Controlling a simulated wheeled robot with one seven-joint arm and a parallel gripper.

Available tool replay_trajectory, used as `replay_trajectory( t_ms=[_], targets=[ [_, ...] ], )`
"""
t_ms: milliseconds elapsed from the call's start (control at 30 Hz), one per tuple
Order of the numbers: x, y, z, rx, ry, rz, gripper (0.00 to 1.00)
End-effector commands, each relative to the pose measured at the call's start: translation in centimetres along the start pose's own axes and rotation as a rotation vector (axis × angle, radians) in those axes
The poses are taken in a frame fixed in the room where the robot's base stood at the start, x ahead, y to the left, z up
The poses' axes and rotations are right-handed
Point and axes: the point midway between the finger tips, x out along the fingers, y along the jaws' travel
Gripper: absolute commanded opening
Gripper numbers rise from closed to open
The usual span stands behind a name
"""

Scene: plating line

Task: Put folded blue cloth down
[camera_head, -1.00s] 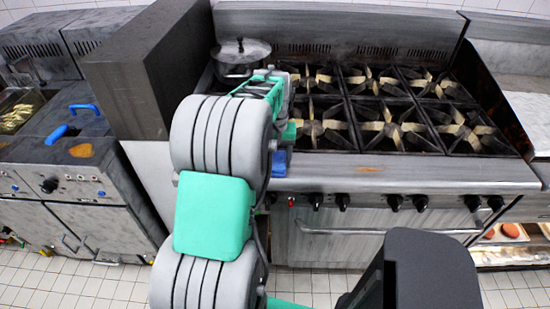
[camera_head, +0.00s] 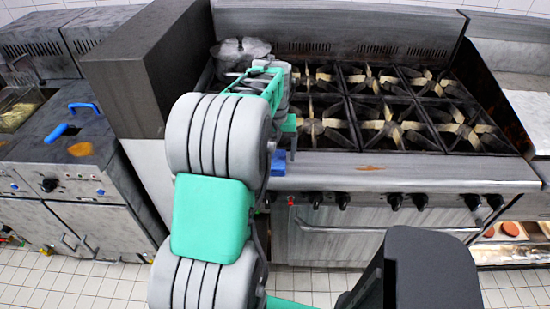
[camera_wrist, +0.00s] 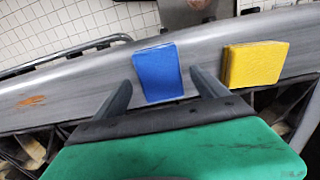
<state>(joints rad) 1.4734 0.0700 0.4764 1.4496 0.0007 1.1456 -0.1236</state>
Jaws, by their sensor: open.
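The folded blue cloth (camera_wrist: 158,73) lies flat on the grey metal front ledge of the stove in the wrist view. It also shows in the head view (camera_head: 279,165), partly hidden by my arm. My gripper (camera_wrist: 161,85) is open, with one dark finger on each side of the cloth's near part. The fingers appear apart from the cloth. Whether they are above it or level with it is hard to tell.
A folded yellow cloth or pad (camera_wrist: 254,65) lies on the same ledge, right of the blue cloth. The stove's burner grates (camera_head: 385,125) are behind the ledge. A metal pot (camera_head: 240,48) stands at the back left. The ledge's right part is clear in the head view.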

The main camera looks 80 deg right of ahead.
Motion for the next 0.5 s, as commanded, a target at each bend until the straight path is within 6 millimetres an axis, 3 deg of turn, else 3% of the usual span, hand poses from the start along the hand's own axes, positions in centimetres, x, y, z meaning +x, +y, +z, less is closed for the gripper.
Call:
replay_trajectory(
  t_ms=[300,500],
  targets=[
    [-7.9,0.0,-0.1,0.000,0.002,0.000,0.83],
    [-9.8,0.0,0.0,0.000,-0.001,0.000,0.83]
  ],
)
